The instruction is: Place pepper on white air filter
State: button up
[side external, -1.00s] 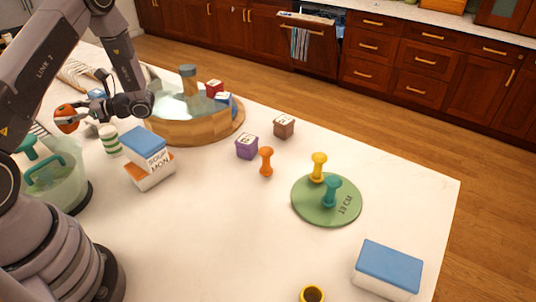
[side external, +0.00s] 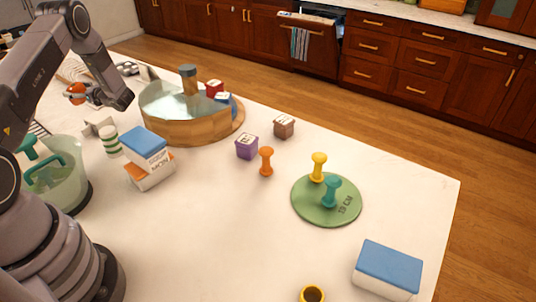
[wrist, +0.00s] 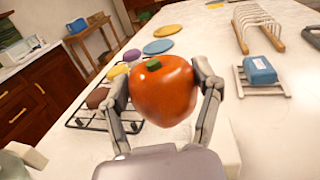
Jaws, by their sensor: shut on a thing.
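The pepper (wrist: 165,92) is orange-red with a green stem, and fills the middle of the wrist view. My gripper (wrist: 163,80) is shut on it, one finger on each side. In the side view the pepper (side external: 75,90) is small at the far left, held above the far end of the counter and partly covered by my gripper. I cannot pick out the white air filter for sure. A pale flat patch (wrist: 229,152) shows behind my right finger in the wrist view, mostly hidden.
A black wire rack (wrist: 77,121) with several items stands left of the pepper in the wrist view. A blue item (wrist: 260,70) on a pale rack lies right. A wooden-sided rack (wrist: 243,38) stands beyond. A round wooden tub (side external: 185,128) stands beside my arm.

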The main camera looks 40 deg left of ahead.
jog(key=a+f, duration=0.1)
jog(key=w+a+f, duration=0.1)
jog(key=f, duration=0.1)
jog(key=w+a+f, duration=0.1)
jog(key=shift+f, duration=1.9)
jog(key=shift+f, duration=0.15)
jog(key=o, duration=1.2)
